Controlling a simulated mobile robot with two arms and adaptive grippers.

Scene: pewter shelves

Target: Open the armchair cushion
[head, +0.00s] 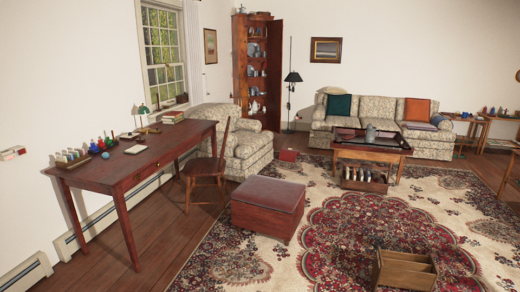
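A pale patterned armchair (252,158) stands beyond the desk, below and right of the window. Its seat cushion (247,139) looks pale and patterned like the rest and lies between the arms. The desk and a wooden chair partly hide the armchair's left side and front. I cannot tell from here whether the cushion is loose or hinged. Neither of my grippers is in view.
A long red-brown desk (150,157) and a wooden chair (207,180) stand before the armchair. A cushioned ottoman (268,205) and a wooden crate (405,270) are nearer on the rug. A coffee table (372,150) stands before the sofa (375,107). Open rug lies between ottoman and crate.

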